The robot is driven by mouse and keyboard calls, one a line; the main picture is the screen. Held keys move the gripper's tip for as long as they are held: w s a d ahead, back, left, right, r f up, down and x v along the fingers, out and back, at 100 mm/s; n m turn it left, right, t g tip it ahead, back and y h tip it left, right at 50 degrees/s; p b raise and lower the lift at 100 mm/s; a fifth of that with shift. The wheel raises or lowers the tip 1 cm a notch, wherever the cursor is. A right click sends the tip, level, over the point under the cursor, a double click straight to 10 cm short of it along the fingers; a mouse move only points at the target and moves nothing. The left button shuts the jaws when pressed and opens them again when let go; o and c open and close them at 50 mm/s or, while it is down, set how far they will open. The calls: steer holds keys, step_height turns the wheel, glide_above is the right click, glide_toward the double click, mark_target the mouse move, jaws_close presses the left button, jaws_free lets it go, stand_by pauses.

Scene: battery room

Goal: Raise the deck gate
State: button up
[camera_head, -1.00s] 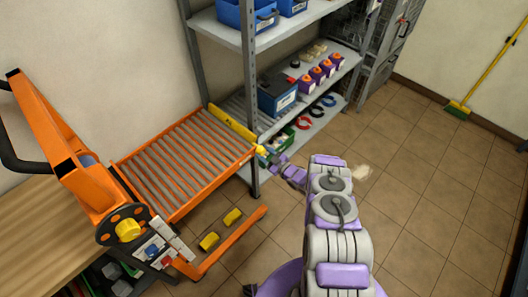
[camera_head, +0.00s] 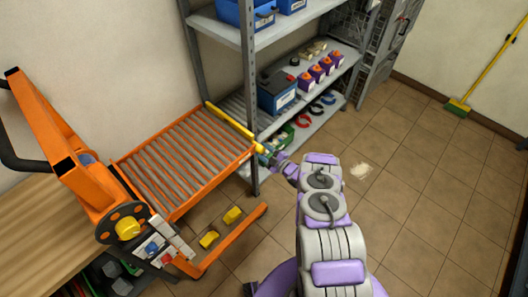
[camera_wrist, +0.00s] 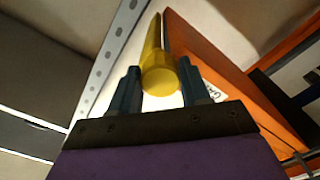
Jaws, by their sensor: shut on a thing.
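The deck gate (camera_head: 231,124) is a yellow bar along the right end of the orange roller deck (camera_head: 152,198), beside the shelf. It lies close along the deck's edge. My gripper (camera_head: 266,154) is at the gate's near end, by the deck's front right corner. In the wrist view the gate (camera_wrist: 152,42) runs away from my gripper (camera_wrist: 158,88), and its round yellow end (camera_wrist: 160,79) sits between the two dark fingers. The fingers are shut on this end. The far end of the gate is small in both views.
A grey shelf (camera_head: 216,33) stands right behind the gate, its post (camera_head: 250,90) close to my gripper. It holds a dark battery (camera_head: 280,92) and blue bins (camera_head: 246,14). An orange lift handle (camera_head: 60,130) stands at left.

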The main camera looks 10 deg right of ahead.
steer(key=shift+f, duration=0.1)
steer(key=o, duration=1.1)
steer(key=shift+c, duration=0.2)
steer(key=shift+s+d, duration=0.1)
steer(key=v, duration=1.7)
steer(key=shift+p, duration=0.4)
